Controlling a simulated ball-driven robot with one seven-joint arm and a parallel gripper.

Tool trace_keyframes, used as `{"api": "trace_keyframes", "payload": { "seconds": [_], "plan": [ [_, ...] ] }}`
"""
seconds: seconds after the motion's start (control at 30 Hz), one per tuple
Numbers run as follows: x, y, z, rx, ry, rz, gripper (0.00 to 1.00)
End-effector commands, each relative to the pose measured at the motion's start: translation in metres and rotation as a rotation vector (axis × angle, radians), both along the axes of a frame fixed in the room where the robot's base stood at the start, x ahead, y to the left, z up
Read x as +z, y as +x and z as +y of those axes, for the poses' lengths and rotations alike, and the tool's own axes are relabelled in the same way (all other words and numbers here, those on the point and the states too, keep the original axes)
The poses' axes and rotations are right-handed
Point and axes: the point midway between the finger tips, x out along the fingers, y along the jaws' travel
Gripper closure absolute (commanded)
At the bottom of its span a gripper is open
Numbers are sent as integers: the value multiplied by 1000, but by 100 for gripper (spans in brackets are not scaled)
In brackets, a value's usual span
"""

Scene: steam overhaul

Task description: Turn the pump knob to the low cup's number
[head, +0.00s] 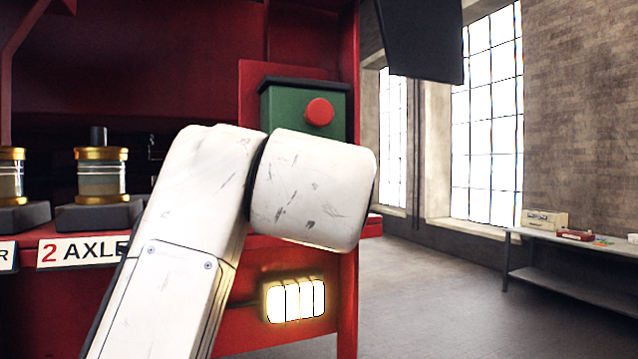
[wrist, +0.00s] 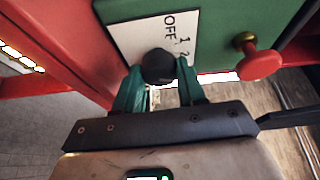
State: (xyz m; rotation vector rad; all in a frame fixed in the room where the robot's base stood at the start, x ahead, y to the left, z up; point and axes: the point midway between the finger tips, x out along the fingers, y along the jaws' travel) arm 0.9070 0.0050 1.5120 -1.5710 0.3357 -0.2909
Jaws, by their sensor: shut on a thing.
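My gripper (wrist: 160,95) is shut on the black pump knob (wrist: 158,66) in the wrist view. The knob sits on a white dial plate (wrist: 140,35) marked OFF, 1 and 2, on the green pump box (wrist: 225,35). Other marks on the dial are hidden. The green pump box (head: 285,108) also shows in the head view, where my arm hides the knob and gripper. Two brass-capped glass cups (head: 101,178) stand at the left on a red ledge. A plate (head: 75,252) reading 2 AXLE, partly hidden, is under the right cup. Their fluid levels are hard to compare.
A red button (head: 319,111) is on the green box, and it shows at the right in the wrist view (wrist: 261,65). A lit lamp (head: 295,300) is on the red frame below. A bench (head: 570,243) stands far right beyond open floor.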

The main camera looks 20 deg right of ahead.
Motion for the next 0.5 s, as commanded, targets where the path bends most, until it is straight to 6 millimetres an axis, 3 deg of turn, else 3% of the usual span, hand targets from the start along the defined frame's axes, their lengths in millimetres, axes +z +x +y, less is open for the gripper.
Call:
{"api": "trace_keyframes", "payload": {
  "seconds": [0.03,0.07,0.1,0.3,0.5],
  "plan": [
    [-4,0,-2,-3,2,11,91],
    [-4,0,-2,-3,2,11,58],
    [-4,0,-2,-3,2,11,54],
    [-3,0,-1,-2,0,6,36],
    [-2,0,0,-1,0,4,36]
  ]
}}
